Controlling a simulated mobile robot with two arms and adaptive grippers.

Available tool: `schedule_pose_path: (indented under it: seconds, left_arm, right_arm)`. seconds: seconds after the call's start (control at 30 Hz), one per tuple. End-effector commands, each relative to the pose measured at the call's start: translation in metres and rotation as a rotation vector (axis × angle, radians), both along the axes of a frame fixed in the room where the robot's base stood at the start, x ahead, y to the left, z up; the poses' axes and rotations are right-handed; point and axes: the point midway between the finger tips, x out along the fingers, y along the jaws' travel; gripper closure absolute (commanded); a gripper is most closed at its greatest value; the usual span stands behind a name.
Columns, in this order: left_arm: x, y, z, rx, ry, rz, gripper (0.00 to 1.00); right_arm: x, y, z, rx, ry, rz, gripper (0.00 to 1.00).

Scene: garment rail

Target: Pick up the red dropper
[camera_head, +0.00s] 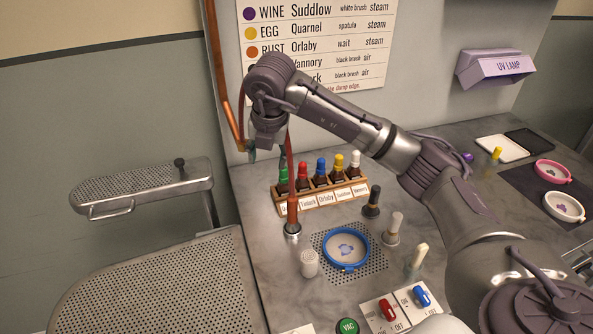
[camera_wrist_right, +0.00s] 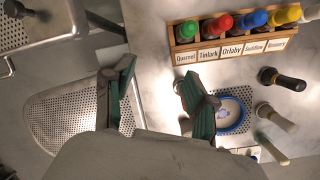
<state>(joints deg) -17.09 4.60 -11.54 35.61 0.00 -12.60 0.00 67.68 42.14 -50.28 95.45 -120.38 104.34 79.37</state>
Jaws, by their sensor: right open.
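The red dropper (camera_head: 302,171) stands upright in the wooden rack (camera_head: 322,199), between the green dropper (camera_head: 284,176) and the blue dropper (camera_head: 320,168). It also shows in the right wrist view (camera_wrist_right: 221,23), in the slot labelled Tinlark. My right gripper (camera_head: 265,148) is above and to the left of the rack in the head view, apart from the dropper. In the right wrist view its two fingers (camera_wrist_right: 156,88) are spread with nothing between them, and the rack lies beyond them to the upper right. My left gripper does not show.
Yellow and white droppers fill the rack's right side. Brushes (camera_head: 371,203), a blue hoop (camera_head: 346,248) and a white cup (camera_head: 310,262) stand in front. A perforated board (camera_head: 165,290) lies left.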

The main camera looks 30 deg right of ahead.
Motion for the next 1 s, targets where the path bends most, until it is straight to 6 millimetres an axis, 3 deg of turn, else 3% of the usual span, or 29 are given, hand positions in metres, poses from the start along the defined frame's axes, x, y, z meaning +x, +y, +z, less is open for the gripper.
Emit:
schedule_pose_path:
  seconds: [0.03,0.1,0.2,0.37,0.6,1.0]
  left_arm:
    - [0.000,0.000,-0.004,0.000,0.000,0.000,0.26]
    - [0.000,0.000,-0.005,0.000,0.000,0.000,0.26]
    - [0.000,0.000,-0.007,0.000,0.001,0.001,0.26]
    - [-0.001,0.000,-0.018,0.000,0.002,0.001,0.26]
    - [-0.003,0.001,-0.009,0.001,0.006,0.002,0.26]
    - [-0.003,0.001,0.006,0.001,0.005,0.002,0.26]
  right_arm:
    - [0.000,-0.024,0.010,-0.067,0.002,-0.077,0.43]
    - [-0.003,-0.047,0.020,-0.134,0.009,-0.161,0.43]
    - [-0.006,-0.064,0.024,-0.181,0.016,-0.224,0.43]
    - [-0.002,-0.075,-0.001,-0.192,0.023,-0.239,0.43]
    - [0.009,-0.089,-0.036,-0.191,0.021,-0.237,0.43]
    - [0.018,-0.105,-0.072,-0.190,0.023,-0.235,0.43]
